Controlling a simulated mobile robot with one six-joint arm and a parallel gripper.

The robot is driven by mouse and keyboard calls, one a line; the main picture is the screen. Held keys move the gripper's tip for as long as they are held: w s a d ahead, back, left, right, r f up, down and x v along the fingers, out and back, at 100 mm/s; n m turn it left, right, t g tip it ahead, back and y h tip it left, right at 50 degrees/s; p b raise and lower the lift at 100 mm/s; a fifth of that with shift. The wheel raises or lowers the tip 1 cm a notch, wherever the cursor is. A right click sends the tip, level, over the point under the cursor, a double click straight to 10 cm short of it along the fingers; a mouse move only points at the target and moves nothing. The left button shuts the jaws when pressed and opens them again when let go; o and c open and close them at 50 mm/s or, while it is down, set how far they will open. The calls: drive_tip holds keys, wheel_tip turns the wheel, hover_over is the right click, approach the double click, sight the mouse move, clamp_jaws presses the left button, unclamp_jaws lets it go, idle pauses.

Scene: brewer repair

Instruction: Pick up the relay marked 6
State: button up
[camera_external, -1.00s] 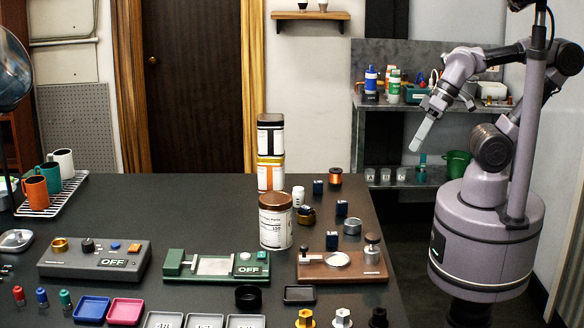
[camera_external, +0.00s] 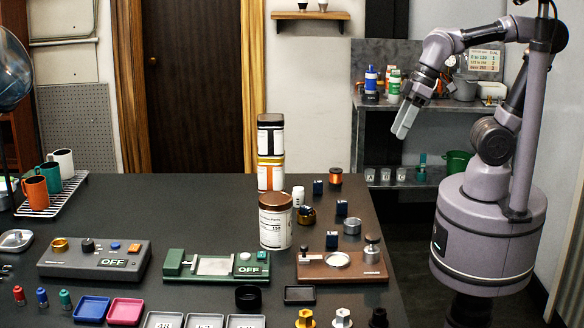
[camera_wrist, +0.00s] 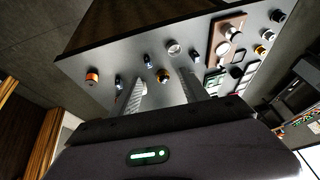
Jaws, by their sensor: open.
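Three small dark blue blocks that look like relays stand on the right part of the dark table: a far one (camera_external: 318,187), a middle one (camera_external: 341,208) and a near one (camera_external: 332,240). Their markings are too small to read, so I cannot tell which is marked 6. My gripper (camera_external: 401,131) is open and empty, in the air to the right of the table, apart from all the blocks. In the wrist view the two fingers of my gripper (camera_wrist: 161,84) frame the tabletop, and a small blue block (camera_wrist: 118,81) shows left of them.
The dark table (camera_external: 210,222) has a copper-coloured spool (camera_external: 335,176), a white bottle (camera_external: 298,196), a brown-lidded jar (camera_external: 276,224) and a brown device (camera_external: 342,265) near the blocks. A metal shelf (camera_external: 425,105) stands behind my arm. The gap between table and base is clear.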

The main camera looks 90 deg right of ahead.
drive_tip(key=w+d+r+n+g+p, duration=0.1)
drive_tip(key=w+d+r+n+p, duration=0.25)
drive_tip(key=w, duration=0.35)
drive_tip(key=n+g+h+p, duration=0.1)
drive_tip(key=n+g+p, duration=0.35)
drive_tip(key=n, duration=1.05)
hover_over(318, 182)
wheel_tip(318, 182, down, 8)
drive_tip(key=r, duration=0.1)
drive_tip(key=shift+t, duration=0.25)
wheel_tip(318, 182, down, 12)
drive_tip(key=b, duration=0.4)
drive_tip(key=shift+f, duration=0.25)
drive_tip(key=f+b, duration=0.1)
drive_tip(key=f, duration=0.1)
drive_tip(key=f+b, duration=0.1)
drive_tip(key=f, duration=0.2)
drive_tip(key=shift+d+f, duration=0.2)
drive_tip(key=shift+f, duration=0.05)
drive_tip(key=shift+r, duration=0.15)
drive_tip(key=shift+c, duration=0.6)
clamp_jaws()
